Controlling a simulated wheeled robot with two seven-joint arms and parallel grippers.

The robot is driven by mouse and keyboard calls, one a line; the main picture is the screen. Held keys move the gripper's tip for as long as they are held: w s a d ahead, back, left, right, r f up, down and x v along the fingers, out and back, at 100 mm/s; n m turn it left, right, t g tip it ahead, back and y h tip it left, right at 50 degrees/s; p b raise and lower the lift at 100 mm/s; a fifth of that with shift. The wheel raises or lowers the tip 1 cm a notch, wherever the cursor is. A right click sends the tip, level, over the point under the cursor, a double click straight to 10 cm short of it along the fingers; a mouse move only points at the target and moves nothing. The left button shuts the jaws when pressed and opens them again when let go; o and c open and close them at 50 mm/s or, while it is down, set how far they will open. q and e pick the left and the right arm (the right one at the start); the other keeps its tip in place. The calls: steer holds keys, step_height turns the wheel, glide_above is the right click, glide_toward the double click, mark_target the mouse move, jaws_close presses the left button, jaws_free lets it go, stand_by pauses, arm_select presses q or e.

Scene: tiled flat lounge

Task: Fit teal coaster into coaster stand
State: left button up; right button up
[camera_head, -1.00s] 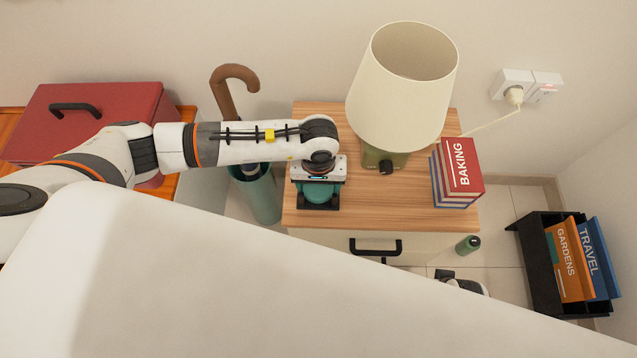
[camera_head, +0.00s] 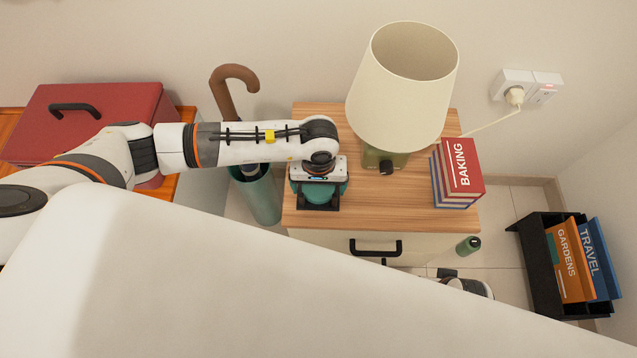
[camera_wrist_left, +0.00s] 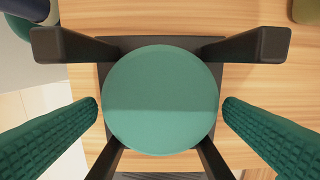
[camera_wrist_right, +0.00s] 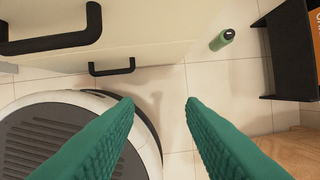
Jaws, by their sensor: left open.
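The round teal coaster (camera_wrist_left: 160,100) lies flat between the posts of the black coaster stand (camera_wrist_left: 258,45), seen from above in the left wrist view. The stand is on the wooden cabinet top; in the head view its dark front (camera_head: 318,206) shows below my left gripper (camera_head: 319,190). My left gripper (camera_wrist_left: 161,106) is open, its green ridged fingers on either side of the coaster with gaps between. How deep the coaster sits is hard to tell. My right gripper (camera_wrist_right: 160,104) is open and empty, low in front of the cabinet.
A lamp (camera_head: 405,85) and a stack of books (camera_head: 458,174) stand right of the stand on the cabinet top (camera_head: 385,205). An umbrella holder (camera_head: 262,195) is at left. A bottle (camera_head: 468,245) and a black book rack (camera_head: 535,260) are on the floor at right.

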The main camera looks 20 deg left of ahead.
mark_target(318, 189)
arm_select(q)
steer(key=shift+r, duration=0.15)
steer(key=shift+r, duration=0.45)
step_height(318, 189, up, 11)
steer(key=p, duration=0.1)
steer(key=shift+p, duration=0.35)
arm_select(e)
step_height(318, 189, down, 6)
steer(key=s, duration=0.1)
steer(key=shift+s, duration=0.35)
arm_select(q)
steer(key=shift+s, duration=0.1)
arm_select(e)
steer(key=shift+s+g, duration=0.1)
steer(key=shift+g, duration=0.2)
